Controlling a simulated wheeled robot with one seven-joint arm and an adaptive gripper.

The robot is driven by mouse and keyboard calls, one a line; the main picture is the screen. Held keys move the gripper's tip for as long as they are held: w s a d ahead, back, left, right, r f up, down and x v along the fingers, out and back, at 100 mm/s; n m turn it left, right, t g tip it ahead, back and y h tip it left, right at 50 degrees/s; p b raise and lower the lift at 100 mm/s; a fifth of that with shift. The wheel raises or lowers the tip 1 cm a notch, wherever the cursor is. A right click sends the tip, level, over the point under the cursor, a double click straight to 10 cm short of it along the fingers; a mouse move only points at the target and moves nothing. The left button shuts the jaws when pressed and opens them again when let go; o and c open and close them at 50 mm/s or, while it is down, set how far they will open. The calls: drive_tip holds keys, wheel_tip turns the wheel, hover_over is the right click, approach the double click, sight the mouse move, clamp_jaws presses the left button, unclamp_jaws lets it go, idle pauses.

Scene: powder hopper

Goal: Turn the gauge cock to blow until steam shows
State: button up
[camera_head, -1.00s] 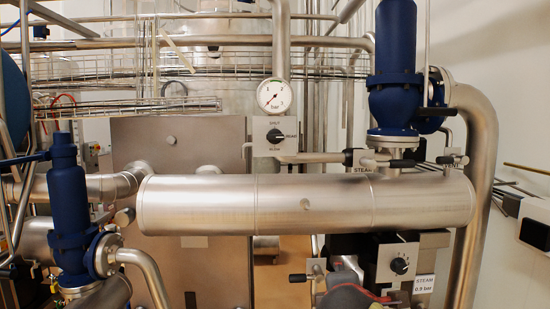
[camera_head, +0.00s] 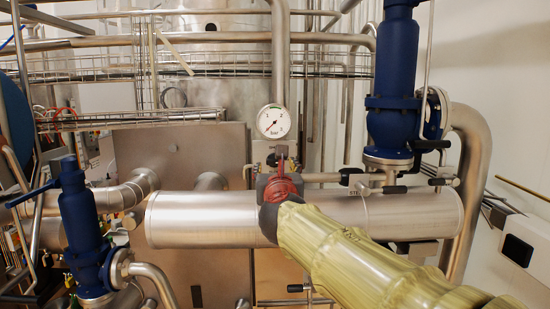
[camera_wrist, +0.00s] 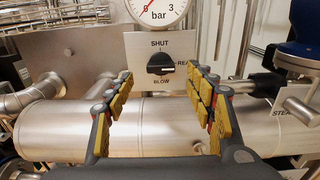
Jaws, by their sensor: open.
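The gauge cock (camera_wrist: 160,64) is a black knob on a steel plate (camera_wrist: 140,50) marked SHUT above, READ at right and BLOW below. Its grip lies level, with the white mark towards READ. The round pressure gauge (camera_head: 272,121) sits just above, its red needle at the low left of the dial; part of it also shows in the wrist view (camera_wrist: 158,10). My gripper (camera_wrist: 161,82) is open and empty, its yellow-padded fingers either side of the knob's line, apparently short of it. In the head view my gripper (camera_head: 281,165) hides the knob. The air there looks clear.
A wide steel pipe (camera_head: 195,220) runs across below the plate. A blue valve (camera_head: 392,85) stands at right and another (camera_head: 78,220) at lower left. A black-handled lever (camera_wrist: 255,85) lies close right of my fingers, with a STEAM label (camera_wrist: 284,114) near it.

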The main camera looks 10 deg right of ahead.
sight(275, 162)
drive_tip(key=w, duration=0.3)
drive_tip(key=w+d, duration=0.1)
drive_tip(key=w, duration=0.2)
drive_tip(key=shift+w+d+p, duration=0.15)
drive_tip(key=shift+p, duration=0.25)
drive_tip(key=shift+c, duration=1.1)
drive_tip(key=c, duration=0.9)
drive_tip(key=shift+c, duration=0.2)
